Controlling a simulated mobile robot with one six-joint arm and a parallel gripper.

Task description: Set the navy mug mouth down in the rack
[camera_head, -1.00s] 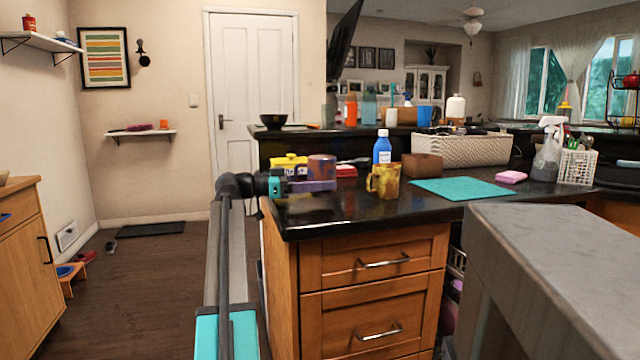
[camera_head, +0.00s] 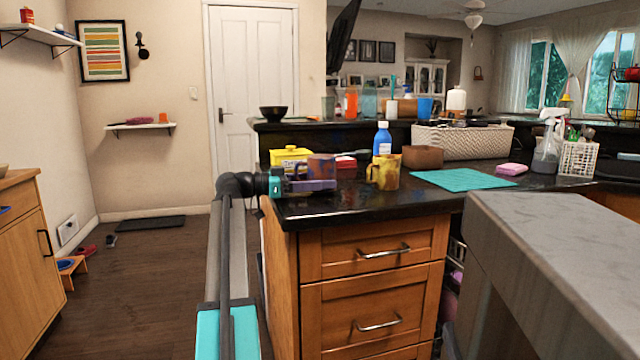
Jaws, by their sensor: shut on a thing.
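My gripper (camera_head: 318,185) is at the left end of the black counter, shut on a mug (camera_head: 321,166). This mug looks dull purple-brown and mottled rather than plainly navy. Its lower part is hidden behind the purple jaw, and a handle seems to show on its left side. I cannot tell for sure whether its mouth faces up or down. A yellow-brown mug (camera_head: 385,172) stands on the counter to the right of my gripper, apart from it. I cannot make out a dish rack for certain; a white slatted holder (camera_head: 578,160) with utensils stands at the far right.
A yellow container (camera_head: 290,155) stands behind the held mug. A blue bottle (camera_head: 382,140), a brown box (camera_head: 423,156) and a woven basket (camera_head: 463,142) stand further right. A teal mat (camera_head: 462,180) lies bare on the counter. A grey worktop (camera_head: 560,235) fills the right foreground.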

